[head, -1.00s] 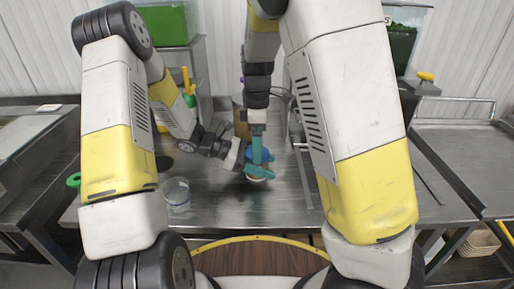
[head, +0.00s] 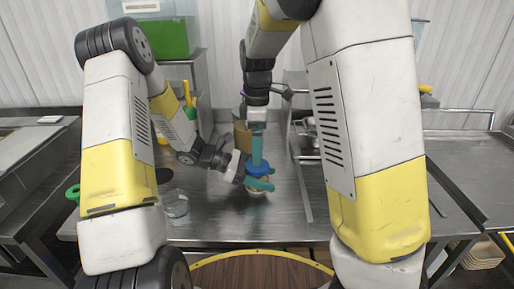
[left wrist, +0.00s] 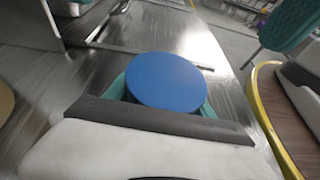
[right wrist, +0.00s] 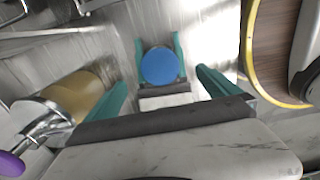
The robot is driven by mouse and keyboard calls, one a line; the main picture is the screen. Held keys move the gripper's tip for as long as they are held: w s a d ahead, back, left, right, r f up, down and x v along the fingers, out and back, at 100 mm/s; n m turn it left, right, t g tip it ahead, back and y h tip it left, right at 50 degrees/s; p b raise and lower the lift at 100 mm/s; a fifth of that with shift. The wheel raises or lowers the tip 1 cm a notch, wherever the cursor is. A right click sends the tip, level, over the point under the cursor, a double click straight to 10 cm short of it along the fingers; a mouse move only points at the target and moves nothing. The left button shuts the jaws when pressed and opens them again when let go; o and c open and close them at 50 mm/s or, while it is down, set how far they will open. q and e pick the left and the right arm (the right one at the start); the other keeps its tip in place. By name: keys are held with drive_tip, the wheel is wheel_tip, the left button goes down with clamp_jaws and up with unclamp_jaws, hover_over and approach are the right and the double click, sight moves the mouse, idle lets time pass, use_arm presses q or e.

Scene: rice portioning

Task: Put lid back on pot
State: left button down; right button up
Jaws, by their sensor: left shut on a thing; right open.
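A round blue lid (left wrist: 165,80) sits between the teal fingers of my left gripper (head: 259,184). It also shows in the head view (head: 258,168) and the right wrist view (right wrist: 160,66). In the head view, a pale small pot (head: 258,192) shows under the lid, mostly hidden by the fingers. My left gripper is shut around this pot, above the metal table. Whether the lid sits flush cannot be told. My right gripper (right wrist: 162,79) is open and empty, pointing down just above the lid. Its fingers stand apart either side of the lid in its wrist view.
A tan cylinder with a metal rim (right wrist: 72,98) stands behind the grippers, with a purple-handled utensil (right wrist: 12,164) at it. A clear container (head: 174,204) is at the left front of the metal table (head: 215,222). A round wooden surface (head: 262,272) with yellow rim is nearest.

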wheel_tip(320, 180, up, 11)
drive_tip(key=shift+f, duration=0.15)
use_arm(q)
drive_tip(key=shift+c, duration=1.3)
unclamp_jaws()
drive_tip(key=shift+v, duration=3.9)
